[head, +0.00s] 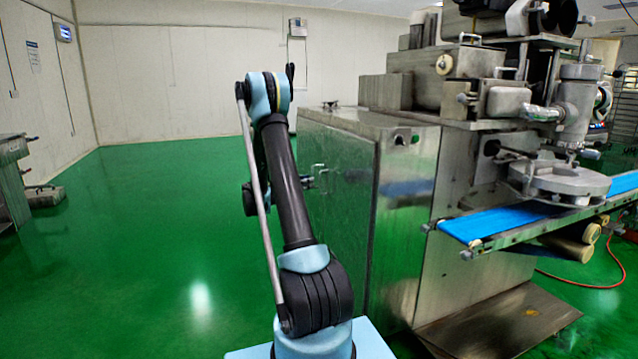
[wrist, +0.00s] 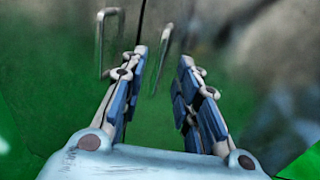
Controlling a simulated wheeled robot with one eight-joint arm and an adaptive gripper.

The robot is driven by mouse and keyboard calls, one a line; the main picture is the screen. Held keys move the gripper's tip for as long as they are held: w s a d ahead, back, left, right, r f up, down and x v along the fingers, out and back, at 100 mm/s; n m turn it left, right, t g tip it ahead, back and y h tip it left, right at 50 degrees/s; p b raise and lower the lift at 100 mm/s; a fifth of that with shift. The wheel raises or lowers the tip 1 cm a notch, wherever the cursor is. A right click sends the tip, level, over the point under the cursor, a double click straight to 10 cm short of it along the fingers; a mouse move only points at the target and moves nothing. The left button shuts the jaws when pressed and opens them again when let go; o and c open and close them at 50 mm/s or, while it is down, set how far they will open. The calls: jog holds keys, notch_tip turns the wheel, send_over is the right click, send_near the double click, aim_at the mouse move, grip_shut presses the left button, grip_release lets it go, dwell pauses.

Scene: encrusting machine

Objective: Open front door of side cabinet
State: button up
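The side cabinet (head: 338,215) is the machine's metal lower body, with its door face turned toward my arm. In the wrist view two slim metal handles stand on either side of a dark vertical seam, the left handle (wrist: 100,45) and the right handle (wrist: 156,62). My gripper (wrist: 165,62) is open, its two fingers apart. The right handle shows between the fingertips, nearer the left finger; I cannot tell how deep it lies, and no contact is clear. In the head view my arm mostly hides the gripper near the handles. The door looks closed.
The blue conveyor belt (head: 540,213) sticks out at the machine's right front. A metal plate (head: 497,322) lies low before it. A steel table (head: 12,185) stands at the far left. The green floor (head: 150,240) left of the cabinet is clear.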

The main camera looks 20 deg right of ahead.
send_over(320, 191)
jog(key=shift+w+d, duration=0.15)
jog(key=shift+w, duration=0.15)
jog(key=shift+c, duration=0.3)
grip_shut()
